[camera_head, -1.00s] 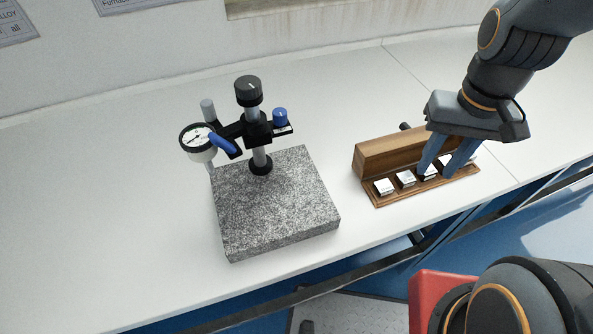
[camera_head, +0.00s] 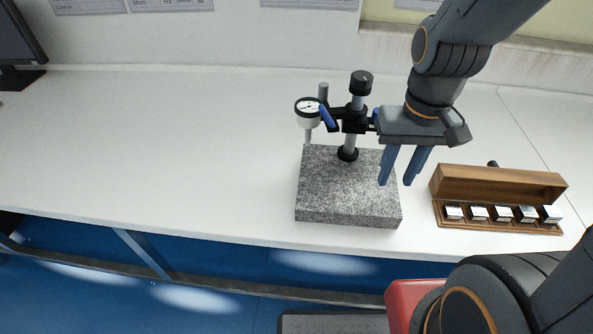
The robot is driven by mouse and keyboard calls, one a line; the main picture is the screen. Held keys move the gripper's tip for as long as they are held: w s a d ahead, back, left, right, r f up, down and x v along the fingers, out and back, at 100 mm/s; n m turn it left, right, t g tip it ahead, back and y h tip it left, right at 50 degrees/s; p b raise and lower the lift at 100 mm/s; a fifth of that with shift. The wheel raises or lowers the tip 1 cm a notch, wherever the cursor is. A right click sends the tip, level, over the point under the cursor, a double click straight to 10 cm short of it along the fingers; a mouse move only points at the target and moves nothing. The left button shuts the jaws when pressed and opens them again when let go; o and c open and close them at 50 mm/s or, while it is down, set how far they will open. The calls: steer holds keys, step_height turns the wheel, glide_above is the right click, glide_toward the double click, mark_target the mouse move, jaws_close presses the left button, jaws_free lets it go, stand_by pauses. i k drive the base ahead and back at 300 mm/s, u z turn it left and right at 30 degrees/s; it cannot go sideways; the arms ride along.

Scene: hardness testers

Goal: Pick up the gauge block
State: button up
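Small silver blocks (camera_head: 503,214) sit in a row in the open wooden case (camera_head: 497,228) on the counter at the right. I cannot tell which of them, if any, is the gauge block; no other block shows. My gripper (camera_head: 395,183) hangs fingers down, left of the case. Its two blue fingers are apart, with nothing visible between them. One fingertip overlaps the right part of the granite plate (camera_head: 335,205) in the picture, the other its right edge. Their height above it is unclear.
A dial gauge (camera_head: 308,114) on a stand post (camera_head: 348,140) rises from the granite plate, close to the left of my gripper. A monitor (camera_head: 18,45) stands at the far left. The white counter (camera_head: 150,150) is clear between them.

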mark_target(451, 210)
steer(key=z, duration=0.8)
steer(key=k, duration=1.2)
steer(key=u, duration=0.55)
